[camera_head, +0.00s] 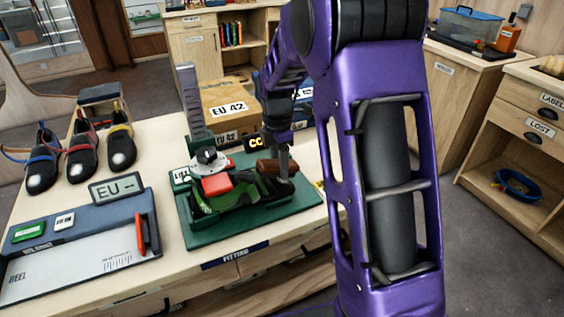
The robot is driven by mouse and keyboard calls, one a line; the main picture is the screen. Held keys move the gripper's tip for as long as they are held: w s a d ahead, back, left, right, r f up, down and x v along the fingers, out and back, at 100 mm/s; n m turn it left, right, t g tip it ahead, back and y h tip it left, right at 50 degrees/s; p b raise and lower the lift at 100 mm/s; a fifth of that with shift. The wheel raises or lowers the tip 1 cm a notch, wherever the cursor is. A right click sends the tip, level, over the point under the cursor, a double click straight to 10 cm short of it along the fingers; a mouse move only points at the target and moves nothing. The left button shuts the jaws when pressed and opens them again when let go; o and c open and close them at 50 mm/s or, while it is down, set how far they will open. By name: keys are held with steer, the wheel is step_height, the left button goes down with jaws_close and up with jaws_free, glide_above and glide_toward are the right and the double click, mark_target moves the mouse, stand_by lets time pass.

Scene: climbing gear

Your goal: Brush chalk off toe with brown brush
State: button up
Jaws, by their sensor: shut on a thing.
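My gripper (283,157) is shut on the brown brush (269,166). It holds the brush low over the right end of a dark green and black shoe (240,194) in a fitting stand. The shoe's toe is partly hidden by the brush and gripper, and I cannot tell whether bristles touch it or chalk is on it. The stand's green base (205,238) is on the table. Three dark climbing shoes stand at the left, with blue (42,168), red (82,160) and yellow (121,150) trim and pale patches on their toes.
A heel measuring board (70,270) with a red slider (141,235) lies front left, beside an EU display (117,187). An EU 42 box (225,105) stands behind the green base. My purple arm hides the table's right side.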

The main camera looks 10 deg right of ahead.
mark_target(296, 163)
steer(key=shift+a+f+b, duration=0.25)
steer(key=shift+f+b, duration=0.15)
steer(key=shift+f, duration=0.3)
stand_by(0.6)
steer(key=shift+d, duration=0.15)
steer(key=shift+w+d+f, duration=0.15)
steer(key=shift+d+f, duration=0.1)
steer(key=shift+d, duration=0.45)
steer(key=shift+w+d+f, duration=0.1)
steer(key=shift+d+f, duration=0.1)
steer(key=shift+d, duration=0.45)
steer(key=shift+w+d+f, duration=0.15)
steer(key=shift+d+f, duration=0.2)
steer(key=shift+d, duration=0.35)
steer(key=shift+w+d+f, duration=0.1)
steer(key=shift+d+f, duration=0.25)
steer(key=shift+d, duration=0.3)
steer(key=shift+a, duration=0.15)
steer(key=shift+s+a+r+p, duration=0.15)
steer(key=shift+a+r+p, duration=0.1)
steer(key=shift+a, duration=0.5)
steer(key=shift+s+a+r+p, duration=0.15)
steer(key=shift+a+p, duration=0.1)
steer(key=shift+a, duration=0.45)
steer(key=shift+s+a+r+p, duration=0.15)
steer(key=shift+a+r+p, duration=0.15)
steer(key=shift+a, duration=0.4)
steer(key=shift+s+a+r+p, duration=0.15)
steer(key=shift+a+r+p, duration=0.15)
steer(key=shift+a, duration=0.35)
